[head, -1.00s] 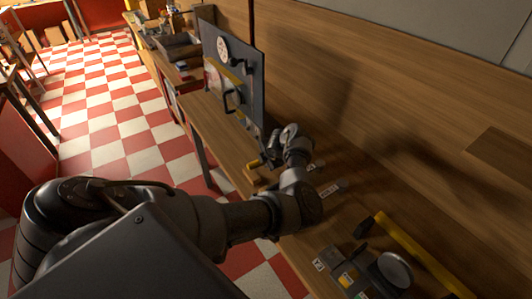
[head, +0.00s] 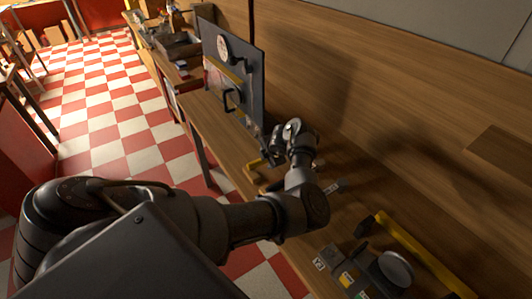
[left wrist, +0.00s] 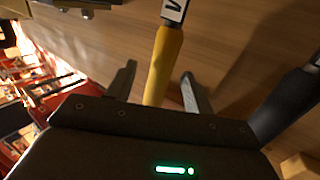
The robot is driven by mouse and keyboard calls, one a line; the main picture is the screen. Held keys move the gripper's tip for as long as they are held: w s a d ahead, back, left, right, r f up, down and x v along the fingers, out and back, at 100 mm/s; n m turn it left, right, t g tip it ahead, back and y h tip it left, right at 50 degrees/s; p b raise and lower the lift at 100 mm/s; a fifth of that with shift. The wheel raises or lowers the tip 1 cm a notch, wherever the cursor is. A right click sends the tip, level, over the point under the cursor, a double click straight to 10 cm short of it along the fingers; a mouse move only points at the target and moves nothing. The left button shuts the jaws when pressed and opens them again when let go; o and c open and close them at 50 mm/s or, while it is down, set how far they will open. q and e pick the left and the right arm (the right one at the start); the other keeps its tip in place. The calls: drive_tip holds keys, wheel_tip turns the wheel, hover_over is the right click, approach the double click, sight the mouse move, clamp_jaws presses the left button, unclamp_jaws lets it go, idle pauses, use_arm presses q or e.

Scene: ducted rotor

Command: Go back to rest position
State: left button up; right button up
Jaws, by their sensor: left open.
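My left arm comes in from the left in the head view, and my left gripper (head: 271,154) is over the bench near the lower corner of an upright grey panel (head: 257,84). In the left wrist view its two fingers (left wrist: 158,88) stand apart. A yellow bar (left wrist: 164,62) with a lettered tag shows between and beyond them; I cannot tell how far off it is. Nothing is visibly gripped. My right gripper is in neither view.
The wooden bench (head: 216,124) runs along a wooden wall. A yellow piece (head: 255,173) lies below my gripper. A yellow bar with black ends (head: 412,248) and a round grey disc (head: 396,268) are at the lower right. The checkered floor (head: 110,100) at left is clear.

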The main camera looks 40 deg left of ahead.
use_arm(q)
drive_tip(key=v, duration=0.5)
drive_tip(key=shift+b, duration=0.3)
